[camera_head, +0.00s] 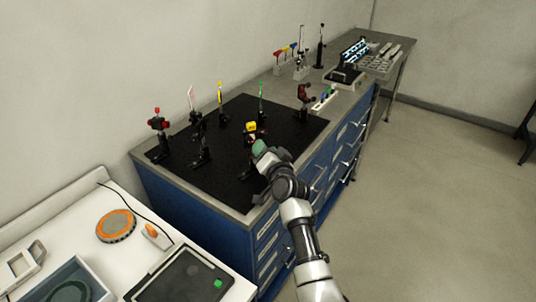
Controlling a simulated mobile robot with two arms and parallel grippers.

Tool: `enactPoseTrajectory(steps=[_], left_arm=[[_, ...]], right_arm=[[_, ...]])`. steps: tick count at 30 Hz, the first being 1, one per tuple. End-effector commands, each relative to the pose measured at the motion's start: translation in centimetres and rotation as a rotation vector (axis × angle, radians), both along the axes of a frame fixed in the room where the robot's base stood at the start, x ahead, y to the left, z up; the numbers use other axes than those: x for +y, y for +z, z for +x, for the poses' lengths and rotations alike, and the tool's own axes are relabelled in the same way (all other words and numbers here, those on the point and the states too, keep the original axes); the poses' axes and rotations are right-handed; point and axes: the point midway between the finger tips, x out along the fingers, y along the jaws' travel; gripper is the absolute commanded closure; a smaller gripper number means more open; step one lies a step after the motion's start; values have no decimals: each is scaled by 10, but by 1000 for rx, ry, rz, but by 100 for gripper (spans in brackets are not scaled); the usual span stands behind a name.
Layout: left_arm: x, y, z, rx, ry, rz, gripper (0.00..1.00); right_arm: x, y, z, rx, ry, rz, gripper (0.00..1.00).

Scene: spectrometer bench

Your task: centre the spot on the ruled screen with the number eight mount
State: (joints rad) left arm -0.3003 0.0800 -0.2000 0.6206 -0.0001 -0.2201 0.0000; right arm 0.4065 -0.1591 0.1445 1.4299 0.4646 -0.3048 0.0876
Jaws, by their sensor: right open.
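My right gripper (262,160) reaches in over the front edge of the black breadboard (228,185), open. It is right at a mount with a yellow top (251,127), partly in front of it; I cannot tell whether they touch. A small green part shows at the gripper's tip. A pale upright card (191,96) stands at the back left and may be the ruled screen; no ruling or spot can be made out. Mount numbers are too small to read, so I cannot tell which is number eight. My left gripper is not in view.
A red-topped mount (157,124), a yellow post (220,93), a green post (261,92) and a dark red mount (305,97) stand on or beside the breadboard. A white table (135,255) with an orange-ringed disc (116,225) is at lower left.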

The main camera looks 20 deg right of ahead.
Motion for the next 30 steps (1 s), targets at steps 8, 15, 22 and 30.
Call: enactPoseTrajectory(steps=[8, 15, 22, 30], left_arm=[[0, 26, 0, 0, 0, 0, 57], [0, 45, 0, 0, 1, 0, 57], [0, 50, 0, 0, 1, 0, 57], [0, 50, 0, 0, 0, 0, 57]], right_arm=[[-3, 3, -38, 4, 0, 0, 56], [-5, 3, -84, 3, 1, -1, 56], [-7, 1, -105, 0, 0, 0, 56], [-7, 0, -107, 0, 0, 1, 56]])
